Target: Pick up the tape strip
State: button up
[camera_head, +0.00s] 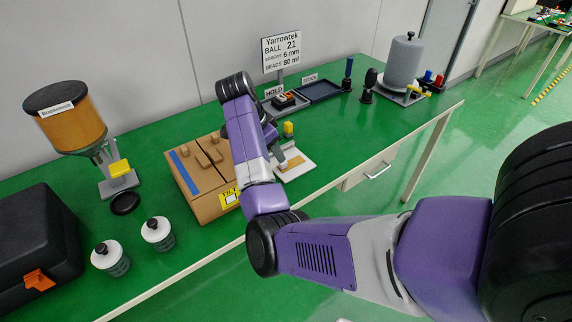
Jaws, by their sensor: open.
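A blue strip (185,172), which looks like the tape strip, lies along the left side of the top of a cardboard box (207,203). A tan piece (292,164) lies on a white board (300,172) right of the box; I cannot tell whether it is tape. My gripper (279,160) is open, low over the left part of the white board, right of the box and apart from the blue strip. My forearm hides part of the gripper and the right side of the box. Any contact with the board cannot be told.
On the green bench, two lidded jars (157,233), a black case (38,245) and an orange hopper (72,118) stand left. A small yellow object (288,128) is behind the board. A sign (281,50), dark tray (318,91) and grey canister (404,62) stand farther back.

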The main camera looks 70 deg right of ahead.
aim_at(291, 161)
jog(key=x, duration=0.6)
jog(key=shift+s+d+f+p, duration=0.15)
jog(key=shift+f+p, duration=0.2)
jog(key=shift+p, duration=0.05)
jog(key=shift+c, duration=0.4)
grip_shut()
jog(key=shift+r, duration=0.1)
